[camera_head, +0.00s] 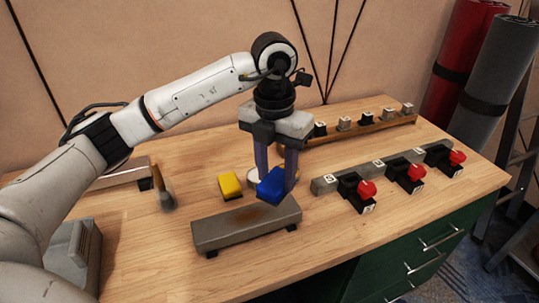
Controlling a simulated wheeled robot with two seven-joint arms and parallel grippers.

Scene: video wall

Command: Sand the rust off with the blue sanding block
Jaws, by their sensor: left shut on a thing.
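My left gripper (275,170) points down over the workbench, shut on the blue sanding block (270,186). The block is tilted and appears just above the back right part of a grey-brown metal bar (240,228). I cannot tell whether they touch. The bar rests on small dark feet on the wooden top. Its upper face looks brownish, but the rust is hard to make out at this size. A yellow block (230,184) lies behind the bar, to the left of the blue one. My right gripper is not in view.
Behind the gripper is a round pale thing (253,177), partly hidden. A brush (162,188) stands at left. A rail with red-knobbed clamps (411,172) and a back rack (350,127) lie to the right. The bench front (170,262) is clear. Green drawers (415,262) sit below.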

